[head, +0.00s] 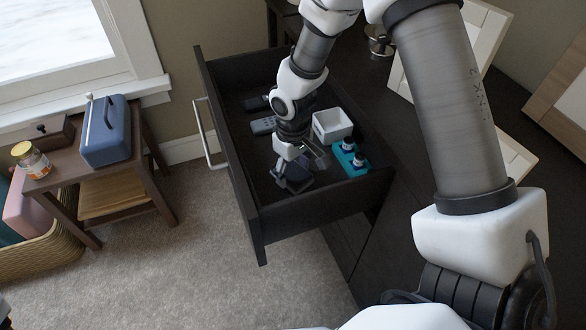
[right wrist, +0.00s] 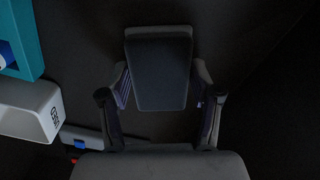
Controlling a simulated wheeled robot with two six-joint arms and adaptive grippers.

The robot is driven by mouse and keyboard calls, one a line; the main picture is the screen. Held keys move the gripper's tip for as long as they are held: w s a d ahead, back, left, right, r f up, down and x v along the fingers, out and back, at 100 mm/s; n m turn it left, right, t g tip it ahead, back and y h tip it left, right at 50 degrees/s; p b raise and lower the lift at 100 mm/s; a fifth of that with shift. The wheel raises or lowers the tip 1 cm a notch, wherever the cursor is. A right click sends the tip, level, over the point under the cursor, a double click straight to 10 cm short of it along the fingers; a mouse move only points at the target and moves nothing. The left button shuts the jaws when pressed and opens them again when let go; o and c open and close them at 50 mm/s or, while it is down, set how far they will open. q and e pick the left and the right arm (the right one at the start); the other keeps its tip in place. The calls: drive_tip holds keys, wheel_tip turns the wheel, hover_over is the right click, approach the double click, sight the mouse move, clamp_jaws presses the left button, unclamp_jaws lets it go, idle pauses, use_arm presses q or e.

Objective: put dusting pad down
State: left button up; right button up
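The dusting pad, which I take to be the dark grey rectangular piece (right wrist: 160,75), lies between the two fingers of my right gripper (right wrist: 162,85) in the right wrist view. The fingers stand apart, one close along each side of it; whether they press on it is too dark to tell. In the head view the right gripper (head: 302,168) points down into the front part of the open dark drawer (head: 310,205), at a dark pad (head: 293,180). Whether the pad touches the drawer floor is unclear. My left gripper is not in view.
In the drawer, a white square container (head: 332,125), a teal holder (head: 350,160) and a grey remote-like object (head: 262,126) lie near the gripper. The drawer walls surround them. A side table (head: 75,180) with a blue box (head: 106,135) stands left; carpet between is clear.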

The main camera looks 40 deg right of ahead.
sight(293, 171)
drive_tip(key=shift+o, duration=0.7)
wheel_tip(293, 171, up, 12)
drive_tip(key=p, duration=0.5)
drive_tip(key=shift+r, duration=0.15)
